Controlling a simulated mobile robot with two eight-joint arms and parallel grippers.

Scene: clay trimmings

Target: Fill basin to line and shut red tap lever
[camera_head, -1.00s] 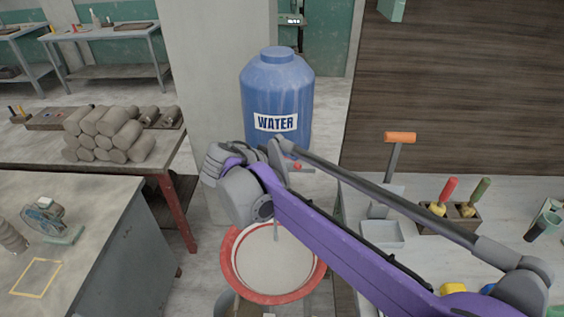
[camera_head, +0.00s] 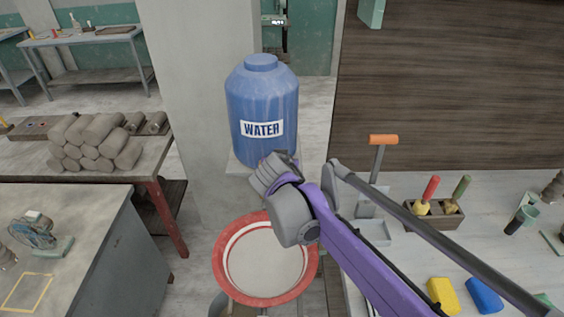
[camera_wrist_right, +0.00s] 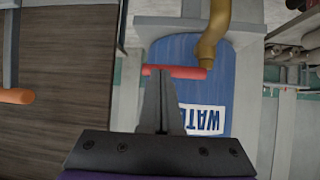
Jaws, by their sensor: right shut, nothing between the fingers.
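The blue water tank (camera_head: 262,95) with its "WATER" label stands behind my right gripper (camera_head: 265,172) in the head view. The basin (camera_head: 222,265) has a red rim and a pale inside with a thin red ring. Its water level is hard to tell, and no stream shows over it. In the wrist view, the red tap lever (camera_wrist_right: 190,72) lies crosswise beside the brass spout (camera_wrist_right: 215,32), with the tank (camera_wrist_right: 195,95) behind. My right gripper (camera_wrist_right: 160,73) is shut and empty, its tips overlapping the lever's left part; contact is unclear. The head view hides the tap. My left gripper is out of view.
A grey workbench (camera_head: 85,235) stands left of the basin, with stacked clay rolls (camera_head: 95,140) on a table behind. The right worktop holds an orange-handled tool (camera_head: 383,140), a tool block (camera_head: 436,215), and yellow (camera_head: 443,294) and blue (camera_head: 484,294) blocks.

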